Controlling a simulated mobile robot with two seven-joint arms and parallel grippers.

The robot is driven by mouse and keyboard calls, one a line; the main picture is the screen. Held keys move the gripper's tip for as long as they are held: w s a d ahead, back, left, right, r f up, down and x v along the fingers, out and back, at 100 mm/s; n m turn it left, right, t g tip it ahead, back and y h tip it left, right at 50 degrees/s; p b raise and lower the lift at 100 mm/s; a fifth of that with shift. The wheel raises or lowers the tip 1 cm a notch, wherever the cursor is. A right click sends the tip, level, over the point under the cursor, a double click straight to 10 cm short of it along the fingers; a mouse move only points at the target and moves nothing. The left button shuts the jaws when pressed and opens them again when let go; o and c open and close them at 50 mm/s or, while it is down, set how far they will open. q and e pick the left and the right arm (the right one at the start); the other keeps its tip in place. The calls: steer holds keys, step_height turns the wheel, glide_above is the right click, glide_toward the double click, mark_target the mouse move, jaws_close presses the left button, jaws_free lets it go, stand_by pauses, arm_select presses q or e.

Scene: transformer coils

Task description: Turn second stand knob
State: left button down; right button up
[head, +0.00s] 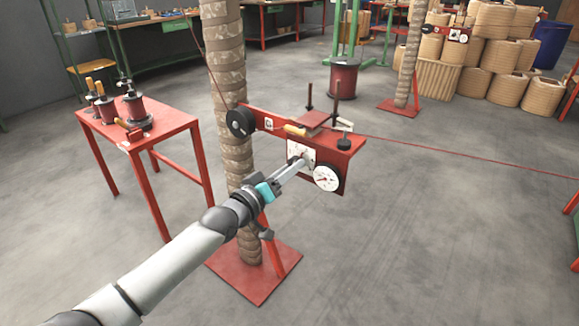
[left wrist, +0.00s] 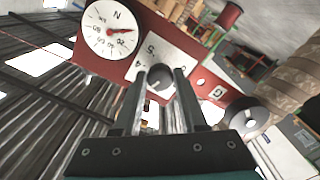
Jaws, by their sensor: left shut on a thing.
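The stand's red bracket (head: 350,152) is fixed beside a wrapped post (head: 226,90) in the head view. A white dial plate (head: 297,150) with a knob sits on its front face, left of a round gauge (head: 326,178). My left gripper (head: 300,164) reaches up to that plate. In the left wrist view, its two fingers (left wrist: 160,88) close around the dark round knob (left wrist: 160,76), which partly hides between the fingertips. The dial plate (left wrist: 178,64) and the round gauge (left wrist: 113,30) also show there. My right gripper is not in view.
A red table (head: 165,130) with spools stands at the left. A red wire (head: 450,153) runs right from the bracket. A black pulley (head: 241,122) sits at its left end. Another stand post (head: 412,60) and stacked coils (head: 490,50) are behind. Open floor lies at the right front.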

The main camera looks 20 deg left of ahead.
arm_select(q)
steer(key=shift+m, duration=0.6)
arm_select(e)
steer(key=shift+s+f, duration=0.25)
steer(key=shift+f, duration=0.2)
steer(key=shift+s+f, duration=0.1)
arm_select(q)
steer(key=shift+c, duration=2.4)
jaws_free()
steer(key=p+v, duration=0.6)
steer(key=v, duration=0.9)
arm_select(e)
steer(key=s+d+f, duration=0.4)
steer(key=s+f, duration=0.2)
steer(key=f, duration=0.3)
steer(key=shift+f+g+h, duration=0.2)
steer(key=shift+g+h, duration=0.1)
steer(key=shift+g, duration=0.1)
